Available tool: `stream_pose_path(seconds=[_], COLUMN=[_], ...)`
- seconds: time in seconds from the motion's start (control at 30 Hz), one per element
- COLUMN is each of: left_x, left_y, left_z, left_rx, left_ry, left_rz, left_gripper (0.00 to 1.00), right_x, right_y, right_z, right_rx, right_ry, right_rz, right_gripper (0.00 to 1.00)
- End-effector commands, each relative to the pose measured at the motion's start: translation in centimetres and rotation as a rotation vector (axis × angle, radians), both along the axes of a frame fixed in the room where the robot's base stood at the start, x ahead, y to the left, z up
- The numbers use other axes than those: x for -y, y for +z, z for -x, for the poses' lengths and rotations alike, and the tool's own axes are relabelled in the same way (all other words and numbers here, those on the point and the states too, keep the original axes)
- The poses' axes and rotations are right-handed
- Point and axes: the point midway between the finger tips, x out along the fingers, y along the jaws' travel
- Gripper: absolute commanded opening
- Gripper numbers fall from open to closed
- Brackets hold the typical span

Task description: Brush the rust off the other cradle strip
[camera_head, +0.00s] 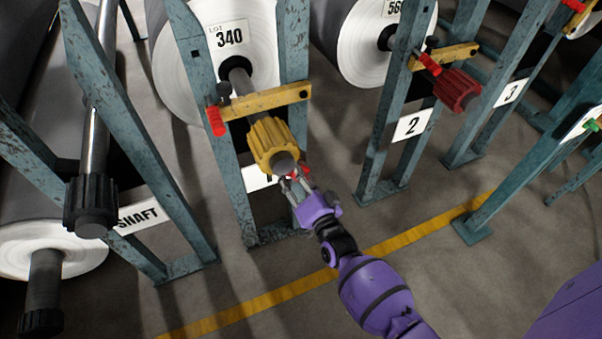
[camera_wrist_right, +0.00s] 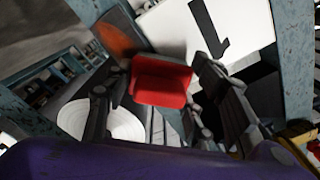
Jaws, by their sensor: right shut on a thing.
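My right gripper (camera_head: 294,186) is beside the front post of the stand marked 1, just below the yellow ribbed collar (camera_head: 268,140) of roll 340. It is shut on a red block (camera_wrist_right: 162,80), which looks like the brush; a bit of its red (camera_head: 300,171) shows at the fingertips in the head view. In the right wrist view an orange-brown rusty patch (camera_wrist_right: 115,42) on a grey strip shows just beyond the red block, at upper left. I cannot tell whether the block touches it. In the head view the strip is hidden. My left gripper is not in view.
Blue-green stand posts (camera_head: 290,45) rise close around the gripper. A yellow latch bar (camera_head: 265,101) with a red grip (camera_head: 216,121) crosses above. Stand 2 with a red collar (camera_head: 457,90) is to the right, a black-ended shaft (camera_head: 90,205) to the left. Floor in front is clear.

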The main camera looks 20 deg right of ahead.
Motion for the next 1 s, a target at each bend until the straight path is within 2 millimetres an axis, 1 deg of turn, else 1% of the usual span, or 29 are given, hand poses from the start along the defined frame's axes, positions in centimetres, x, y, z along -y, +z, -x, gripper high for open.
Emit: stream_pose_path(seconds=[0.07, 0.13, 0.5, 0.63, 0.77, 1.0], left_x=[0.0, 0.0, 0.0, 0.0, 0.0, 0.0], left_y=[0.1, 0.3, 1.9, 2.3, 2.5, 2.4], left_z=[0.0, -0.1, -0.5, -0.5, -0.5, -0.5], left_rx=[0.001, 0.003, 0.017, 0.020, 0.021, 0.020], left_ry=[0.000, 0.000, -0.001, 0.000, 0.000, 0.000], left_rz=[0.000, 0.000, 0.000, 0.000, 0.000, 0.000], left_gripper=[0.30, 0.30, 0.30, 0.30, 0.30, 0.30], right_x=[-0.3, -0.3, 0.0, 0.0, 0.1, 0.1], right_y=[0.4, 0.4, 0.4, 0.3, 0.3, 0.2], right_z=[-0.1, 0.4, 4.3, 5.4, 5.9, 5.9], right_rx=[0.006, 0.004, 0.004, 0.004, 0.004, 0.003], right_ry=[0.004, 0.004, 0.002, 0.002, 0.001, 0.002], right_rz=[0.000, 0.000, 0.000, 0.000, -0.001, -0.001], right_gripper=[0.18, 0.18, 0.18, 0.18, 0.18, 0.18])
